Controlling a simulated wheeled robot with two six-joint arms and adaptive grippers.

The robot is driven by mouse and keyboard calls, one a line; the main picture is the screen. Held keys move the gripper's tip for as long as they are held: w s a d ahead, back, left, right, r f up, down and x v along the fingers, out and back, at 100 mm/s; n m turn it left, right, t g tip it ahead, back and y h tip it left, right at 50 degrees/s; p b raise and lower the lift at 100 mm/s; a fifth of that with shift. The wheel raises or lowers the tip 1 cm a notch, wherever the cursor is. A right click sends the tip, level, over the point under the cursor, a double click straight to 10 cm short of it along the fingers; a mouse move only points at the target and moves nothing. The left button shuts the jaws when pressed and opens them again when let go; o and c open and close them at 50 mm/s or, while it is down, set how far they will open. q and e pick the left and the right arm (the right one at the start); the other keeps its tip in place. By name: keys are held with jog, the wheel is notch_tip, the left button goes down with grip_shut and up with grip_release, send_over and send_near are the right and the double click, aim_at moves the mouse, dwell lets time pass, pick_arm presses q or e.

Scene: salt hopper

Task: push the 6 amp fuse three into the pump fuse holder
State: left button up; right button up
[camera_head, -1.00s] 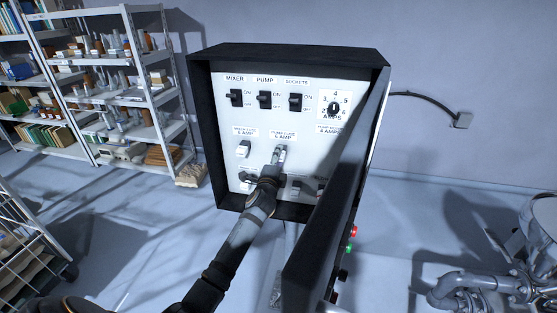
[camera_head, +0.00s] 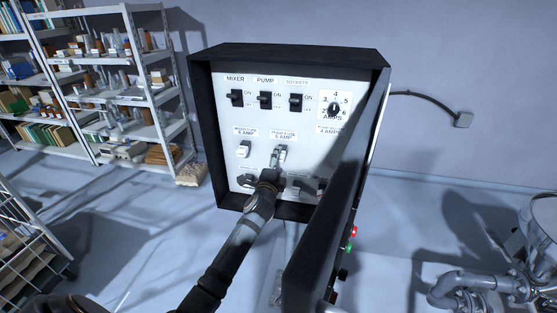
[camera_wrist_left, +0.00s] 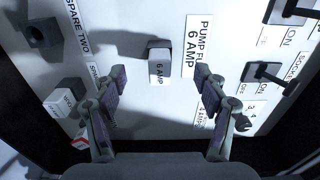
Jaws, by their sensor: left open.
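My left gripper (camera_head: 278,154) is in front of the panel, below that label in the head view. In the left wrist view its two fingers (camera_wrist_left: 160,88) are spread wide, one on each side of the fuse with clear gaps. My right gripper is not in view.
The black box's open door (camera_head: 338,200) stands close to the right of my left arm. Another white fuse (camera_head: 243,149) is to the left on the panel. Switches (camera_head: 265,99) line the upper panel. An empty dark holder (camera_wrist_left: 40,35) is by the SPARE TWO label.

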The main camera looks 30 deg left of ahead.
pick_arm(q)
jog(key=shift+p+v, duration=0.35)
jog(key=shift+v, duration=1.7)
jog(key=shift+s, duration=0.1)
jog(key=v, duration=1.1)
jog(key=shift+s, duration=0.4)
jog(key=shift+d+f, duration=0.1)
jog(key=shift+d, duration=0.05)
